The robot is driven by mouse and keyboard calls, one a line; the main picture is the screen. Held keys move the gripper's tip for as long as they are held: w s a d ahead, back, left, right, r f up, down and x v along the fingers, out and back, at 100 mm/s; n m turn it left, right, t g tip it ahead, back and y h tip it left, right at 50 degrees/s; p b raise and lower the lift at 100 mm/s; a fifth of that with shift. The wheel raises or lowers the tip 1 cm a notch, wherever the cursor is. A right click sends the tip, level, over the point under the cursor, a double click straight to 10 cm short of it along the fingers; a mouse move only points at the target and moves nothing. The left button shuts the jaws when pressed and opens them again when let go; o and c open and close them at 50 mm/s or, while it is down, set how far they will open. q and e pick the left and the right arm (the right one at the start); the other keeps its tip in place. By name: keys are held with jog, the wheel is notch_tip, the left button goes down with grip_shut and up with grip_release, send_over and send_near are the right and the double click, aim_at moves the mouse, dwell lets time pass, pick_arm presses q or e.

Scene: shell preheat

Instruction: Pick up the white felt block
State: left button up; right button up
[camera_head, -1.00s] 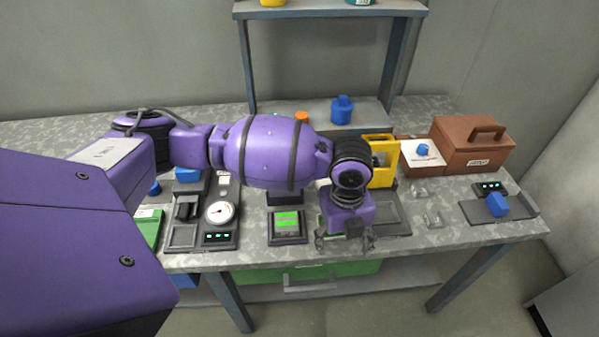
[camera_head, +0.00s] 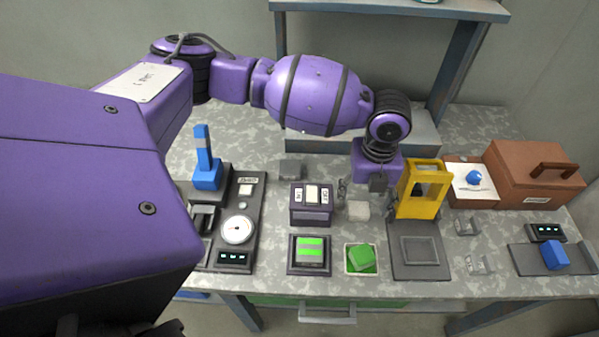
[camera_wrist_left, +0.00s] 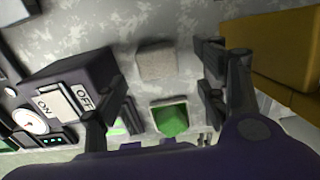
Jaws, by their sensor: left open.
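The white felt block (camera_head: 358,211) is a small pale block on the speckled bench, between the switch box and the yellow frame. It also shows whole in the left wrist view (camera_wrist_left: 156,63), near the top middle. My left gripper (camera_head: 367,197) is open, pointing down above the block, with its fingers spread to either side of it in the head view. In the left wrist view its fingers (camera_wrist_left: 160,92) stand apart with nothing between them in their grip. I cannot tell the exact height of the fingertips over the block. My right gripper is not in view.
A purple ON/OFF switch box (camera_head: 311,204) stands left of the gripper, and a yellow frame (camera_head: 423,190) stands close on its right. A green block (camera_head: 361,257) sits in a small tray in front. A brown case (camera_head: 535,175) is at far right.

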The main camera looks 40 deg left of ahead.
aim_at(359, 208)
pick_arm(q)
jog(key=shift+s+a+f, duration=0.1)
jog(key=shift+f, duration=0.4)
notch_tip(359, 208, down, 4)
jog(key=shift+a+f, duration=0.15)
jog(key=shift+f, duration=0.05)
jog(key=shift+r, duration=0.1)
jog(key=c, duration=1.1)
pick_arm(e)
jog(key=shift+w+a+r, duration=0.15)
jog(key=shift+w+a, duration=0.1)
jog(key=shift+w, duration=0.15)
